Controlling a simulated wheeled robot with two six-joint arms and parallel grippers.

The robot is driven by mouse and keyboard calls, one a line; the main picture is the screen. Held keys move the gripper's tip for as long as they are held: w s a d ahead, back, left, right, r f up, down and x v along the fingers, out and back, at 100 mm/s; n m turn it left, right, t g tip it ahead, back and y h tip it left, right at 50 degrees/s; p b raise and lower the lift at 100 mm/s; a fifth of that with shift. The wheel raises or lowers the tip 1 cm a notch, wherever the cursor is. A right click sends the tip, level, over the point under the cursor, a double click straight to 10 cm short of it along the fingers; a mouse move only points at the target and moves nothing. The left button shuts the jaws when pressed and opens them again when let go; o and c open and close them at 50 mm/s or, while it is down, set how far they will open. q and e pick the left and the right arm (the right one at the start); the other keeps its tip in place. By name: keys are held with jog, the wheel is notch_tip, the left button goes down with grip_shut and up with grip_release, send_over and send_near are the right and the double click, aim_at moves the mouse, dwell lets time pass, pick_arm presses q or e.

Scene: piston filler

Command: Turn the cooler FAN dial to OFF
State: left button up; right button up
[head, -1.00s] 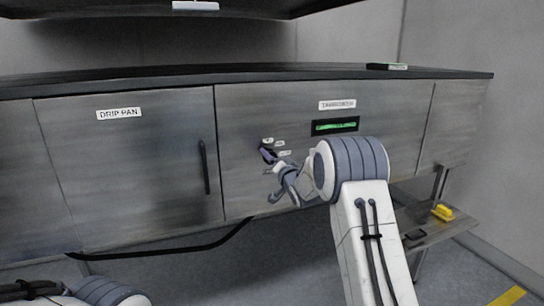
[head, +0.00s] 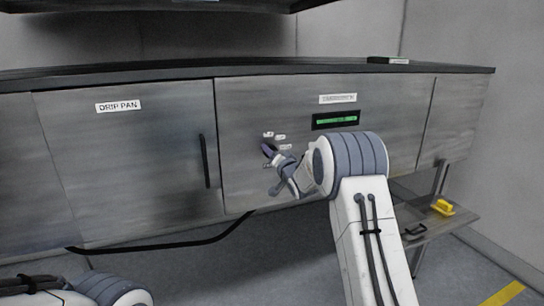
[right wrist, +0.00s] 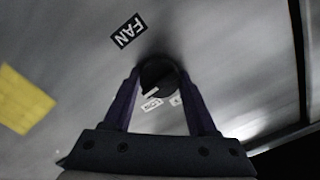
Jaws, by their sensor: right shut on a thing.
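The dark round FAN dial (right wrist: 157,72) sits on a metal panel in the right wrist view, between the two purple-grey fingers of my right gripper (right wrist: 159,82). The fingers are shut on the dial. A black FAN label (right wrist: 128,31) lies above and left of it. White position tags, one reading LOW (right wrist: 152,104), show just below it, tilted in the picture. The dial's pointer setting is hard to tell. In the head view my right gripper (head: 268,149) reaches the panel beside small white tags (head: 280,138), and hides the dial. My left gripper is out of view.
A green-lit display (head: 336,120) is above and right of my right gripper. A DRIP PAN door (head: 125,165) with a black vertical handle (head: 205,160) is to the left. A yellow object (head: 442,207) rests on a low shelf at right. A yellow patch (right wrist: 22,98) shows at the wrist view's left.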

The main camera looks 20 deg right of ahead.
jog(key=shift+f+n+b, duration=0.1)
jog(key=shift+n+b, duration=7.2)
jog(key=shift+n, duration=1.3)
jog(key=o, duration=1.4)
jog(key=shift+c, duration=0.2)
jog(key=s+b, duration=0.2)
jog(key=s, duration=0.8)
jog(key=shift+s+d+b, duration=0.25)
jog(key=shift+b, duration=0.1)
